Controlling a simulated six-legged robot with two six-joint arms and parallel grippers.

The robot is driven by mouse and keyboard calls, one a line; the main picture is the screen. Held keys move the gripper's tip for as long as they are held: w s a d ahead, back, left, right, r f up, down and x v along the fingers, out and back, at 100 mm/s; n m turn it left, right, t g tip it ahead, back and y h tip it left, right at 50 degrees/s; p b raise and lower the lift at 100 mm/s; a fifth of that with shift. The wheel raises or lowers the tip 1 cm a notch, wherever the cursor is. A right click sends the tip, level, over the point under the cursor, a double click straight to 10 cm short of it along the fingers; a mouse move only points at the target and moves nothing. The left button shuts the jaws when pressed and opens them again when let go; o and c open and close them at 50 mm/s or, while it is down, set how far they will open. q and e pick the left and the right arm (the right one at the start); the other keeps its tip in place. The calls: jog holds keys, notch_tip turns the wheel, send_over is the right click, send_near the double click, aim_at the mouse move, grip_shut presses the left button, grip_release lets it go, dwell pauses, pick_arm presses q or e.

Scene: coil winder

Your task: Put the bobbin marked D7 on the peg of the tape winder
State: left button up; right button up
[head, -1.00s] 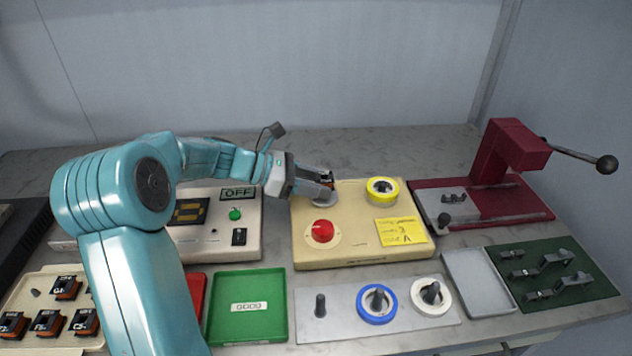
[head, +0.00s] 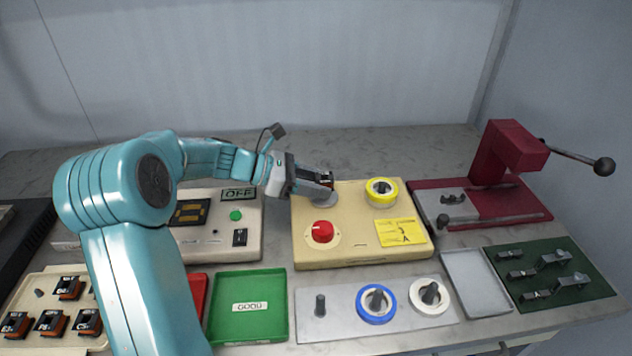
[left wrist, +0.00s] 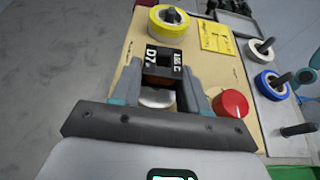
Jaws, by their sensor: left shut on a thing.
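The bobbin marked D7 (left wrist: 164,60), black with an orange-brown winding, is held between the fingers of my left gripper (head: 325,181). In the left wrist view the gripper (left wrist: 165,88) is shut on it, and the D7 label is readable. The tape winder (head: 350,255) is a cream box with a red knob (head: 322,231), a yellow tape roll (head: 381,190) and a yellow note (head: 402,232). The bobbin is over a round metal disc (head: 322,199) at the winder's back left. The peg is hidden; I cannot tell whether the bobbin is around it. My right gripper is not in view.
A grey plate (head: 335,325) with blue and white tape rolls lies in front of the winder. A red lever press (head: 510,150) stands to the right.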

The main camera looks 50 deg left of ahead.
pick_arm(q)
jog(key=shift+f, duration=0.3)
jog(key=shift+f+b, duration=0.35)
jog(key=shift+b, duration=0.1)
jog(key=o, duration=1.1)
jog(key=shift+o, duration=0.2)
jog(key=p+v, duration=0.2)
jog(key=v, duration=1.4)
jog(key=shift+s+a, duration=0.1)
jog(key=shift+s, duration=0.1)
